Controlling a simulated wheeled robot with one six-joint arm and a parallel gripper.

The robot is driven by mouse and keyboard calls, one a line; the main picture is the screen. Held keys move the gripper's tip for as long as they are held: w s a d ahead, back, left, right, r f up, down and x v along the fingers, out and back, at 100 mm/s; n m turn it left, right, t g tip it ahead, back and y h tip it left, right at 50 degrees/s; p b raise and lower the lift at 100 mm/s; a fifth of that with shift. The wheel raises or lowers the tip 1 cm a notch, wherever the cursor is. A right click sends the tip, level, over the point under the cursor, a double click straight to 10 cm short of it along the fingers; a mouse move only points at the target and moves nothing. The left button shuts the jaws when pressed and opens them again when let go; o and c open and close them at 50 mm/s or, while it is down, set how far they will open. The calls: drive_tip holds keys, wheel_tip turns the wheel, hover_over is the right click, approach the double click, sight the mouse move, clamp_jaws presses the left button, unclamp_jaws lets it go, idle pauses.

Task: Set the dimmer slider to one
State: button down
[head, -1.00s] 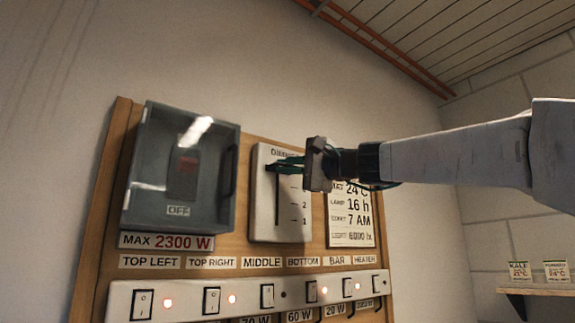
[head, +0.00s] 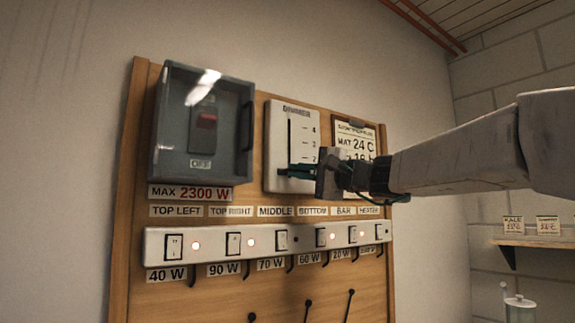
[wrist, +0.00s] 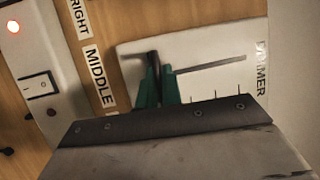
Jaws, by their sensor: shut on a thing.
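The dimmer (head: 277,140) is a white plate on the wooden board, with an upright slot and a number scale. The 4, 3 and 2 show in the head view; the lowest mark is hidden behind my gripper (head: 292,170). My gripper's green fingers are shut on the dark slider knob (wrist: 153,57), one on either side in the wrist view. The knob stands near the low end of the slot, the end towards the MIDDLE label (wrist: 97,77). Its exact level against the scale cannot be told.
A grey switch box (head: 174,140) marked OFF stands left of the dimmer. A white strip of switches (head: 212,244) with some lit red lamps runs below. A clipboard note (head: 352,132) hangs to the right, partly behind my arm. A shelf (head: 540,241) is far right.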

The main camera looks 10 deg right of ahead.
drive_tip(key=shift+f, duration=0.25)
drive_tip(key=c, duration=1.6)
unclamp_jaws()
drive_tip(key=shift+o, duration=0.2)
drive_tip(key=shift+r, duration=0.1)
drive_tip(key=v, duration=0.8)
